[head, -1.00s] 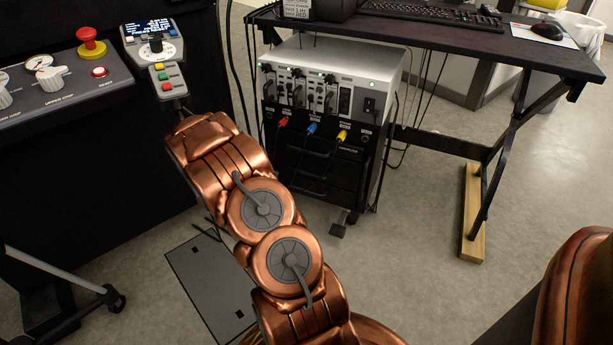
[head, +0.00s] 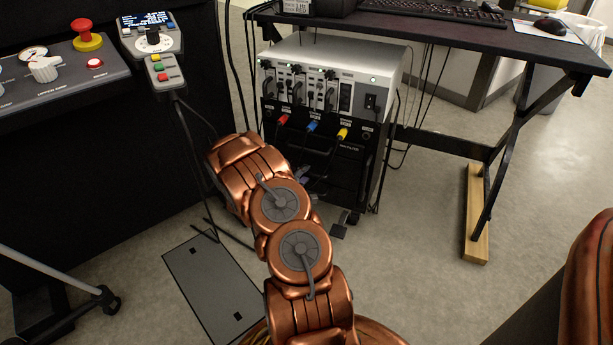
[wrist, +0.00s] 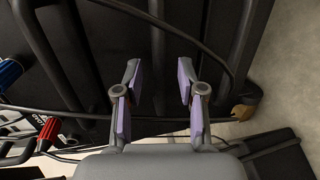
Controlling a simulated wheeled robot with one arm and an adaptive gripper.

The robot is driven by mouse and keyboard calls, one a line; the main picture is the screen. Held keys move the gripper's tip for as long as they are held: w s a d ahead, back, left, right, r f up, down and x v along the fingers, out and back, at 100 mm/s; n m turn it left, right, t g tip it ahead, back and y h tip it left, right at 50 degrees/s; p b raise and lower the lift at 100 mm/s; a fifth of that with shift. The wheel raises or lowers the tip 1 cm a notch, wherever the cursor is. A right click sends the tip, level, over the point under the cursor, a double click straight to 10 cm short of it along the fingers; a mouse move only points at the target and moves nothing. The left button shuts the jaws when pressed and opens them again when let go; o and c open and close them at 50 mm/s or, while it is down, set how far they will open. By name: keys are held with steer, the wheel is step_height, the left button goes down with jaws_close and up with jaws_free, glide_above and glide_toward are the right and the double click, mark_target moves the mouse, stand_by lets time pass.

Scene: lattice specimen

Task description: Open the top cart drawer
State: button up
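The cart (head: 378,150) stands under the desk, with a silver unit on top and black drawer fronts below its plug panel. The drawers look shut, and my arm and dangling cables hide part of them in the head view. In the wrist view the dark cart front (wrist: 100,75) appears turned sideways, with several bar-like handles. Which bar belongs to the top drawer is hard to tell. My gripper (wrist: 157,100) is open and empty, its purple-padded fingers apart in front of the drawer fronts. In the head view it (head: 305,178) is mostly hidden behind my wrist.
Red (head: 283,119), blue (head: 312,127) and yellow (head: 342,134) plugs with hanging cables sit above the drawers. A black cable (wrist: 215,60) crosses near my fingers. A control console (head: 60,75) is at left, a desk leg (head: 505,150) at right.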

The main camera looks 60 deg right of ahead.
steer(key=shift+b+x, duration=0.4)
steer(key=shift+x, duration=0.9)
jaws_close()
